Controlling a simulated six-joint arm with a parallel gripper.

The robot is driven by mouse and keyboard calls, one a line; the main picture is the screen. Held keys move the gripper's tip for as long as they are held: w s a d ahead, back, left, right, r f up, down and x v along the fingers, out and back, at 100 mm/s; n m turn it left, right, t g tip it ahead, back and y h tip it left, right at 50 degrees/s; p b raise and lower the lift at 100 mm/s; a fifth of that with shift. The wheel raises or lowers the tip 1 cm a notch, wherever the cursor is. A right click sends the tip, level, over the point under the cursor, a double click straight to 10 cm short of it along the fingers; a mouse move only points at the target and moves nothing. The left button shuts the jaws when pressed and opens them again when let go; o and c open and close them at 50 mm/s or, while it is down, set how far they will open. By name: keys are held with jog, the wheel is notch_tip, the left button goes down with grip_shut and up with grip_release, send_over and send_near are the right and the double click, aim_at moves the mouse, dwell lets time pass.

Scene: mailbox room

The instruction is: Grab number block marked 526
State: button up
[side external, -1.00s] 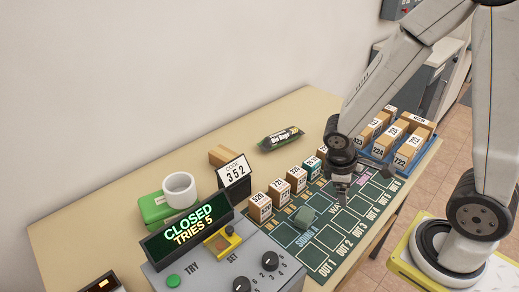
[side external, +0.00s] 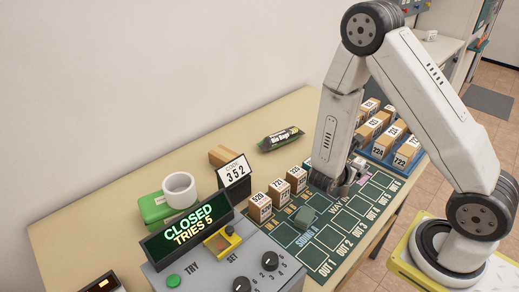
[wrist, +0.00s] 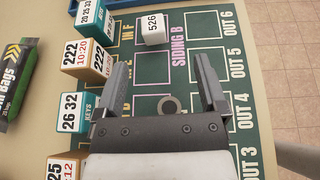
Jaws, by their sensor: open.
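A small pale block marked 526 (wrist: 153,28) sits on the green mat (wrist: 180,18) near the top middle of the wrist view, beside the words SIDING B. My gripper (wrist: 163,75) is open and empty; the block is beyond its fingertips, slightly left of centre, and apart from them. In the side external view my gripper (side external: 346,188) hangs low over the mat, partly hidden by my arm. I cannot make out the pale block there. The leftmost brown box (side external: 259,207) has a number that is too small to read surely.
Several labelled boxes line the mat's left side, including one marked 26 32 (wrist: 74,112). A small round grey item (wrist: 168,104) lies between my fingers' lines. A blue tray (side external: 385,158) of boxes stands beyond the arm.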

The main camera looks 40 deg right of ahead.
aim_at(361, 159)
jog(key=shift+w+d+f+n+t, duration=0.1)
jog(key=shift+w+n+t, duration=0.15)
jog(key=shift+n+t, duration=0.05)
jog(key=shift+d, duration=0.15)
jog(key=shift+x, duration=3.25)
jog(key=shift+x, duration=2.65)
jog(key=shift+w, duration=0.1)
grip_shut()
